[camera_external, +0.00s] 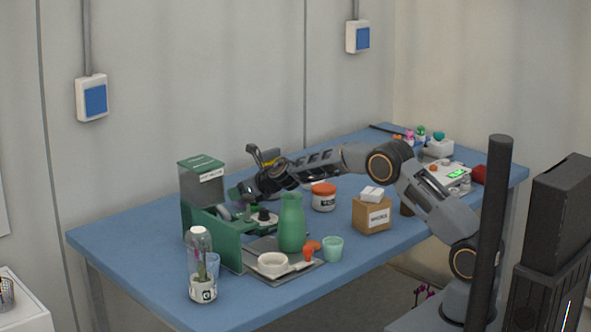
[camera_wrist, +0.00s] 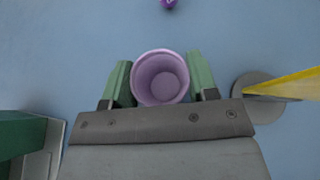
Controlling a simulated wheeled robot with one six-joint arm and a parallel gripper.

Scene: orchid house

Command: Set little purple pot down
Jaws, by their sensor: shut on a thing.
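The little purple pot (camera_wrist: 168,84) is upright in the wrist view, seen from above and looking empty. My gripper (camera_wrist: 159,66) is shut on it, with one green finger on each side. The blue tabletop (camera_wrist: 60,50) shows beneath and around it; I cannot tell whether the pot's base touches it. In the external view my gripper (camera_external: 243,192) is low over the back left of the table, partly behind the green machine. The pot cannot be made out there.
A yellow piece on a grey round base (camera_wrist: 257,92) stands close right of my gripper. A green machine (camera_external: 199,222) is at left. A small purple thing (camera_wrist: 168,3) lies beyond the pot. A green vase (camera_external: 291,225), a jar (camera_external: 324,197) and a wooden box (camera_external: 371,216) stand nearby.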

